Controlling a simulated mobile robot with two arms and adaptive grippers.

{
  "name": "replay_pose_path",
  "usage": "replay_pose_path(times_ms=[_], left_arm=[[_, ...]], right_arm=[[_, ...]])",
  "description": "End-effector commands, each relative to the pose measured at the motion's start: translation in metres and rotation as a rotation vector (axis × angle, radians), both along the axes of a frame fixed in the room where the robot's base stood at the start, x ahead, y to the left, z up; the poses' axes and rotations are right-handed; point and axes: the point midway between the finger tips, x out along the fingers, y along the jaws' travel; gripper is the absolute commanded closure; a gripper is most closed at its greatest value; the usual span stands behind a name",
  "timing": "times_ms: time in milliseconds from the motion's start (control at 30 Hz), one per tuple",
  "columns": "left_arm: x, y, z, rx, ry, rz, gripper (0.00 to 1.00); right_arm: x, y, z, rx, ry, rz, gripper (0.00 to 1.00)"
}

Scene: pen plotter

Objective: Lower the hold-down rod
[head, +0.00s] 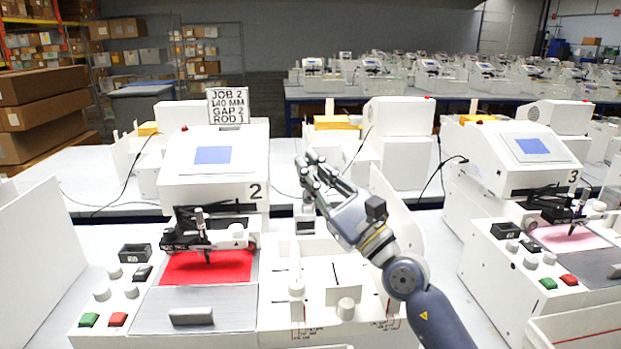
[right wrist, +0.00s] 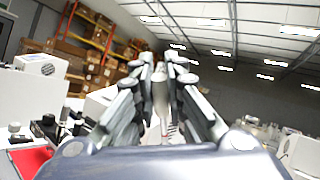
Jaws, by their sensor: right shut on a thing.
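The white plotter marked 2 (head: 212,158) stands left of centre, with a black carriage and pen over a red sheet (head: 205,268). My right gripper (head: 312,175) is raised above the white fixture tray to the right of this plotter. Its fingers are closed together. In the right wrist view my right gripper (right wrist: 160,75) is shut on a narrow pale rod-like thing (right wrist: 160,98), mostly hidden between the fingers. I cannot tell for certain that this is the hold-down rod. My left gripper is not in view.
A job sign (head: 228,106) reads JOB 2, 140 MM, GAP 2, ROD 1. The tray (head: 315,262) has slots and pale knobs. Plotter 3 (head: 520,160) stands at the right. A white panel (head: 40,245) borders the left side.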

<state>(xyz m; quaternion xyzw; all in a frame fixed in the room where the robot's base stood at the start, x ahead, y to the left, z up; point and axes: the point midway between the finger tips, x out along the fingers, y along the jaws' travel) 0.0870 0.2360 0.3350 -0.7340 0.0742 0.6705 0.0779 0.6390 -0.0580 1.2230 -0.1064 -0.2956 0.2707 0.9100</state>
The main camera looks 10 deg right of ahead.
Motion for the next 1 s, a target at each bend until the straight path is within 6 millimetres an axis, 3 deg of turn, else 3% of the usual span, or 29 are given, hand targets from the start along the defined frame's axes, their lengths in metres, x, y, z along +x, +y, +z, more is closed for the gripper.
replay_pose_path(times_ms=[400, 433, 533, 1000], left_arm=[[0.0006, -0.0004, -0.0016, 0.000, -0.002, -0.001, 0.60], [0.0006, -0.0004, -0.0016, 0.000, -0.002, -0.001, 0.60], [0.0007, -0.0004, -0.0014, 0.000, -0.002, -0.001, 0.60], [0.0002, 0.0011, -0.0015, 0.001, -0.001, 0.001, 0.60]], right_arm=[[0.0005, -0.0007, -0.0023, -0.001, 0.002, -0.001, 1.00], [0.0005, -0.0007, -0.0023, -0.001, 0.002, -0.001, 0.87], [0.0004, -0.0006, -0.0019, 0.000, 0.001, 0.000, 0.67], [-0.0052, -0.0058, -0.0053, -0.001, -0.001, -0.002, 0.67]])
